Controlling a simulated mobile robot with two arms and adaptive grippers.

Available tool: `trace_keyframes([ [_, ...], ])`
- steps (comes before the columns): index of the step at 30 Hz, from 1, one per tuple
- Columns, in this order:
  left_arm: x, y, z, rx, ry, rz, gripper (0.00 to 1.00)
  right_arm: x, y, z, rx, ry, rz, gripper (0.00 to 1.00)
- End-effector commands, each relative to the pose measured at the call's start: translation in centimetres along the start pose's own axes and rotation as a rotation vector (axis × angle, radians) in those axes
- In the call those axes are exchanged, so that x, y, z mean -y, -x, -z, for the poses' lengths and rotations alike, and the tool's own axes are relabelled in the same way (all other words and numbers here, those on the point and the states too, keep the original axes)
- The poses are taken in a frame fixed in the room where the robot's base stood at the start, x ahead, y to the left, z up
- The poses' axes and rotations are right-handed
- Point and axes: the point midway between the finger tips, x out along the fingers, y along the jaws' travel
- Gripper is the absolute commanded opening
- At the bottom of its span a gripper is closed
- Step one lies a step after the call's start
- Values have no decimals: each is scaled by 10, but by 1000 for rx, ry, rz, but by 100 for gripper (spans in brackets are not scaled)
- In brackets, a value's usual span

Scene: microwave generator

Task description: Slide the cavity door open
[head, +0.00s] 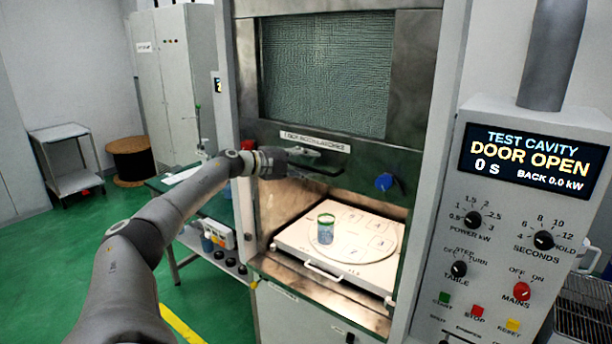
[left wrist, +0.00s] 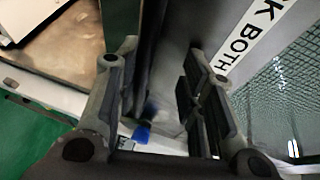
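The cavity door (head: 328,68) is a metal-framed mesh window that stands raised, with the cavity open below it. Its lower metal band carries a label and a handle (head: 318,147). My left gripper (head: 300,164) is at this band, by the handle. In the left wrist view its fingers (left wrist: 158,95) are spread wide, with a grey strip of the door front showing between them; I cannot tell whether they touch it. The display (head: 530,155) reads "DOOR OPEN". My right gripper is not in view.
Inside the cavity, a green-lidded jar (head: 326,229) stands on a round plate on a white tray (head: 296,246). A blue knob (head: 384,182) sits right of the handle. The control panel (head: 483,285) stands at the right. A green bench (head: 166,184) and a cable drum (head: 131,158) are at left.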

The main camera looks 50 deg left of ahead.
Motion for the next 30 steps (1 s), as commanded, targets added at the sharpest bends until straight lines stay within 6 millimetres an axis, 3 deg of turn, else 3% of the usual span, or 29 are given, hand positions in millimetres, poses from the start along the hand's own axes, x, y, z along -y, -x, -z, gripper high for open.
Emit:
trace_keyframes([
  [1, 16, 4, -1, 5, -3, 14, 32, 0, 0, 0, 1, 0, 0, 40],
  [3, 26, 5, 0, 4, -3, 14, 32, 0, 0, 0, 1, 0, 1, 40],
  [12, 51, 10, 3, 2, -1, 8, 32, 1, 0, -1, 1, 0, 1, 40],
  [30, 52, 18, 1, 6, 0, 7, 32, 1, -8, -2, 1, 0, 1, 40],
])
